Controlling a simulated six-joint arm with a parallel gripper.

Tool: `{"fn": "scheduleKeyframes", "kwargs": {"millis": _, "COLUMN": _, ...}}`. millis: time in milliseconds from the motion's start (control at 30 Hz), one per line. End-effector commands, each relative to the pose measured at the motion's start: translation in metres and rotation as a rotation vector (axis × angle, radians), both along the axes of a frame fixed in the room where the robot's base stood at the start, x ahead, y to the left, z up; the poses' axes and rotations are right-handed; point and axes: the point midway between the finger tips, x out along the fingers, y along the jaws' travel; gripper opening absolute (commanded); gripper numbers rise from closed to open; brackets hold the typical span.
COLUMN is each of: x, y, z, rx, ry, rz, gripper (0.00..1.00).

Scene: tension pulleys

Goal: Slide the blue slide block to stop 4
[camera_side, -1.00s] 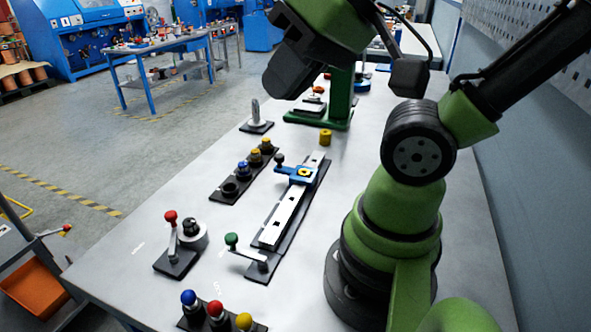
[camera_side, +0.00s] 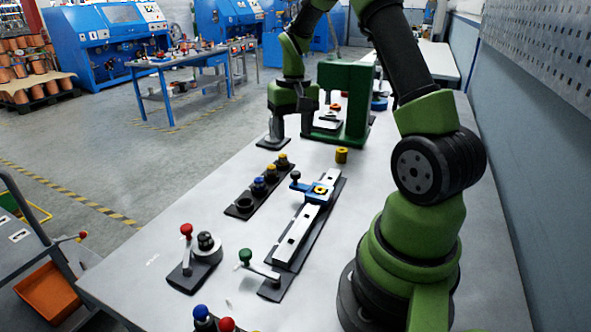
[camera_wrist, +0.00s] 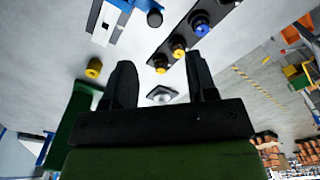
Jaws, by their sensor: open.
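The blue slide block (camera_side: 318,191) sits on the pale slide rail (camera_side: 297,236), towards its far end, with a yellow ring on top and a black knob (camera_side: 295,175) on its left arm. It shows at the top edge of the wrist view (camera_wrist: 124,5), cut off by the frame, with its black knob (camera_wrist: 154,18) beside it. My gripper (camera_wrist: 161,78) is open and empty, its two black fingers well apart. In the side view my gripper (camera_side: 290,127) is beyond the block, near the green frame, apart from the block. Stop markings on the rail cannot be read.
A green frame (camera_side: 357,103) stands close to my gripper. A metal post stand (camera_wrist: 162,95) shows between my fingers in the wrist view. A yellow cylinder (camera_side: 342,155) stands beyond the rail. A button strip (camera_side: 258,187), a red-knobbed lever (camera_side: 187,250) and a green-knobbed crank (camera_side: 246,257) stand nearby.

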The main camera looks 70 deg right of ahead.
Motion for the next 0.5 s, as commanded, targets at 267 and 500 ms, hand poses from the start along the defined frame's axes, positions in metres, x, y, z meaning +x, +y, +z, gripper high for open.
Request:
{"fn": "scheduleKeyframes", "kwargs": {"millis": 267, "x": -0.003, "y": -0.008, "z": -0.030, "rx": 0.011, "ry": 0.024, "rz": -0.013, "gripper": 0.52}}
{"fn": "scheduleKeyframes", "kwargs": {"millis": 500, "x": -0.003, "y": -0.008, "z": -0.076, "rx": 0.011, "ry": 0.024, "rz": -0.011, "gripper": 0.52}}
